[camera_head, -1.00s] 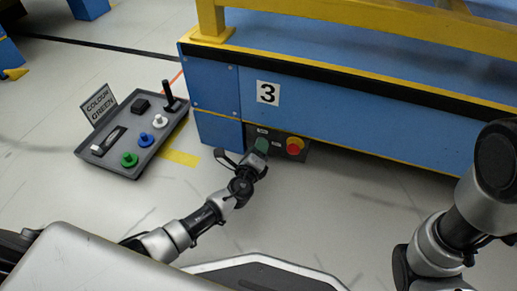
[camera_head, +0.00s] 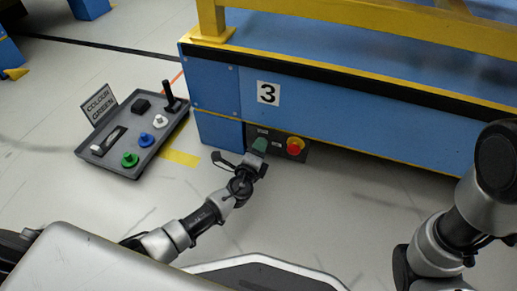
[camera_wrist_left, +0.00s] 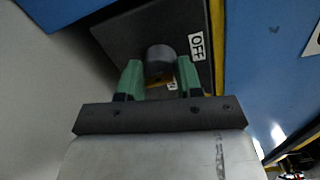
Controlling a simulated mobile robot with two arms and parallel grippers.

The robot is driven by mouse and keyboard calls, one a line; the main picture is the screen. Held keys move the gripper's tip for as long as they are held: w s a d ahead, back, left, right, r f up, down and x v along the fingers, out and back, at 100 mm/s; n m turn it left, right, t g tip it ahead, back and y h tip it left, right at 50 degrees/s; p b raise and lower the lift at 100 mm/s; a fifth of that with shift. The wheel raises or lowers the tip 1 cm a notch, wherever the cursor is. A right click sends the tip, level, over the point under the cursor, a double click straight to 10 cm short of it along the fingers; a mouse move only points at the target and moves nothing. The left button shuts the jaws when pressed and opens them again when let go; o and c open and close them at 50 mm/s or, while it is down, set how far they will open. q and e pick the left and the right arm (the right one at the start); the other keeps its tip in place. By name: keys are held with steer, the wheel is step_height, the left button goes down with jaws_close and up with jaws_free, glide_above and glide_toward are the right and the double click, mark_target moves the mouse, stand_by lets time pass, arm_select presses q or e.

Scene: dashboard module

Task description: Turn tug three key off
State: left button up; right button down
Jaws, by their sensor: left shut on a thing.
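The blue tug marked 3 (camera_head: 330,120) has a dark switch panel (camera_head: 277,143) low on its near side. In the left wrist view the key switch (camera_wrist_left: 160,56) is a dark round knob on the panel, with an OFF label (camera_wrist_left: 197,46) beside it. My left gripper (camera_head: 260,146) is at the panel's left part; in the wrist view its green fingers (camera_wrist_left: 160,76) are shut on the knob, one on each side. The fingers and knob hide part of another label. A red button on a yellow base (camera_head: 295,145) sits to the gripper's right.
A grey tray (camera_head: 125,167) with a "COLOUR GREEN" sign (camera_head: 98,106), a lever and coloured knobs lies on the floor at left. My right arm shows at the right edge; its gripper is out of view. The floor before the tug is clear.

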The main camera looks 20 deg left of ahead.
arm_select(q)
steer(key=o, duration=0.9)
steer(key=shift+a, duration=0.1)
steer(key=shift+s, duration=0.1)
steer(key=s+p, duration=0.1)
steer(key=s, duration=0.2)
steer(key=s+p, duration=0.1)
steer(key=s, duration=0.3)
steer(key=s+p, duration=0.2)
steer(key=s, duration=0.1)
steer(key=shift+s+a+r, duration=0.15)
steer(key=shift+s+r, duration=0.1)
steer(key=shift+s, duration=0.05)
